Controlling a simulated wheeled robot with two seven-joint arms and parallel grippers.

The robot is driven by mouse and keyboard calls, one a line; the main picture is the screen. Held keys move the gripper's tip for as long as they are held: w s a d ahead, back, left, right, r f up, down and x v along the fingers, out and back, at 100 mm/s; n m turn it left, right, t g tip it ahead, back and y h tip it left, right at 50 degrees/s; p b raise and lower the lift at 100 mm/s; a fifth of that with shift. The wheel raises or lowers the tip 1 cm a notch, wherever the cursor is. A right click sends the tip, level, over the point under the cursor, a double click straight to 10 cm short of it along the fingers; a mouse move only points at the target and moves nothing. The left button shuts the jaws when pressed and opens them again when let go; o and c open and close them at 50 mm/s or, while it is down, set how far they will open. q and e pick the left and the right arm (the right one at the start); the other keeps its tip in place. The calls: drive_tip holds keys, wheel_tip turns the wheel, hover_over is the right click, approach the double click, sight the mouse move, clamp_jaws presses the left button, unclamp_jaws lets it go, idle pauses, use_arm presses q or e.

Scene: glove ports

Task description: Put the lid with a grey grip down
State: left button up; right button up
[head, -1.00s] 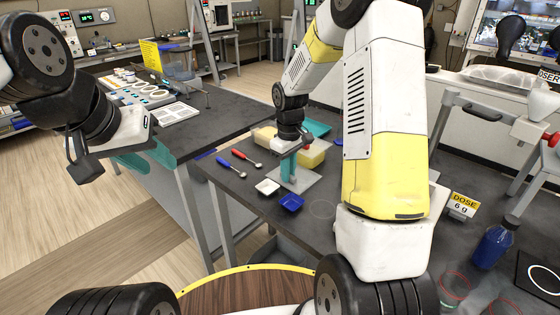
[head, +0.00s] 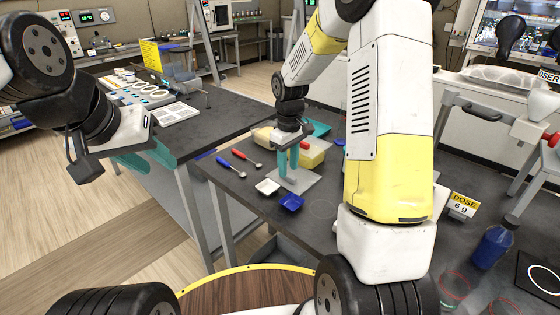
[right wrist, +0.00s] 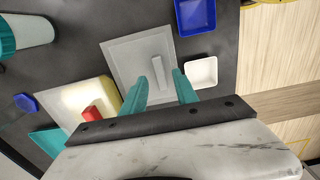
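The lid with a grey grip is a pale square plate (head: 300,182) lying flat on the dark bench top. In the right wrist view the plate (right wrist: 125,62) shows its upright grey grip bar (right wrist: 159,74). My right gripper (head: 288,170) is just above it, fingers apart. In the right wrist view the teal fingertips (right wrist: 157,82) are spread, with the grip bar between and beyond them, apparently untouched. My left gripper (head: 150,162) hangs at the left by the other bench, its teal fingers apart and empty.
A yellow block-like box (head: 314,156) with a red grip (right wrist: 93,113) stands behind the lid. A white dish (head: 267,187) and a blue dish (head: 291,203) lie in front. Blue and red-handled spoons (head: 240,158) lie left. A blue bottle (head: 495,243) stands right.

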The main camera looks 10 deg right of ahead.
sight(288, 175)
drive_tip(key=s+r+m+t, duration=0.1)
drive_tip(key=s+r, duration=0.2)
drive_tip(key=r, duration=0.5)
drive_tip(key=s+r+m+t, duration=0.1)
drive_tip(key=s+r, duration=0.2)
drive_tip(key=r, duration=0.5)
drive_tip(key=s+r+m+t+y, duration=0.1)
drive_tip(key=s+r+m+t, duration=0.1)
drive_tip(key=s, duration=0.6)
drive_tip(key=s+r+m+t+y, duration=0.1)
drive_tip(key=s+r+m+t, duration=0.1)
drive_tip(key=s, duration=0.6)
drive_tip(key=shift+s+m, duration=0.35)
drive_tip(key=shift+m, duration=0.15)
